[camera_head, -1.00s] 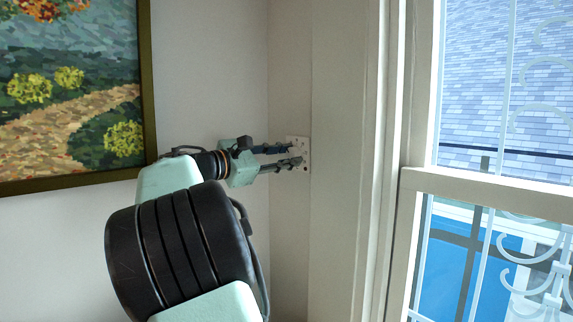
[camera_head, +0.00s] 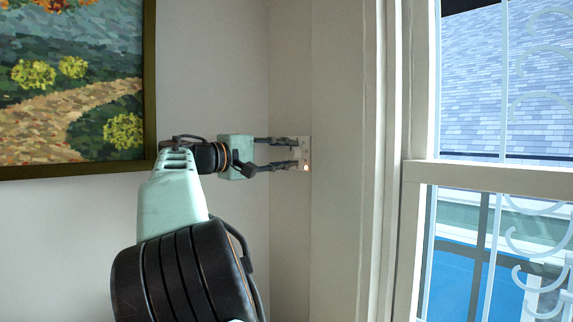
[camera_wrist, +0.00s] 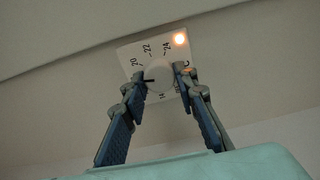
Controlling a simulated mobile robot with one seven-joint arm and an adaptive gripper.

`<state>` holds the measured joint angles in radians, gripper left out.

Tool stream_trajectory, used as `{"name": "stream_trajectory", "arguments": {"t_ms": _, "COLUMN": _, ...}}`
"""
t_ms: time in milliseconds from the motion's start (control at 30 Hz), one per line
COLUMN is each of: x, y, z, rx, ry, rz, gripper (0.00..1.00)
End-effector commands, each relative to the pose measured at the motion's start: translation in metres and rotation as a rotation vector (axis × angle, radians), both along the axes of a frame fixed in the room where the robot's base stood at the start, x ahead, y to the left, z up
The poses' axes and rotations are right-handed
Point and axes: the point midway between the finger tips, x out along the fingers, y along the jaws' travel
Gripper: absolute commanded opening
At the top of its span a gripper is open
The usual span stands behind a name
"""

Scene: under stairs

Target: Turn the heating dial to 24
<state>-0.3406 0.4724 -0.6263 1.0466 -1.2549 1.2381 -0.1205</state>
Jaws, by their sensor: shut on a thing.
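The heating dial is a round white knob (camera_wrist: 159,73) on a pale square plate (camera_wrist: 128,58) fixed to the wall. The wrist view shows the printed numbers 20, 22 and 24 around the knob, with other marks partly hidden by the fingers. A short dark line on the knob points left, close to the 20 side; its exact reading is hard to tell. An orange light glows at the plate's corner beside 24. My gripper (camera_wrist: 160,78) has its two fingers on opposite sides of the knob, shut on it. In the head view the plate (camera_head: 305,147) is partly behind the fingers.
A framed landscape painting (camera_head: 70,90) hangs on the wall to the left, close to my arm. A window (camera_head: 490,172) with white frame and bars stands to the right. The wall below the plate is bare.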

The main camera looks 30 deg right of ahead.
Motion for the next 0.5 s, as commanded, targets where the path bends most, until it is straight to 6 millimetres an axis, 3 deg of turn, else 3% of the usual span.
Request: {"name": "stream_trajectory", "arguments": {"t_ms": 500, "x": -0.0004, "y": -0.0003, "z": -0.0020, "rx": 0.067, "ry": -0.488, "rz": 0.000, "gripper": 0.02}}
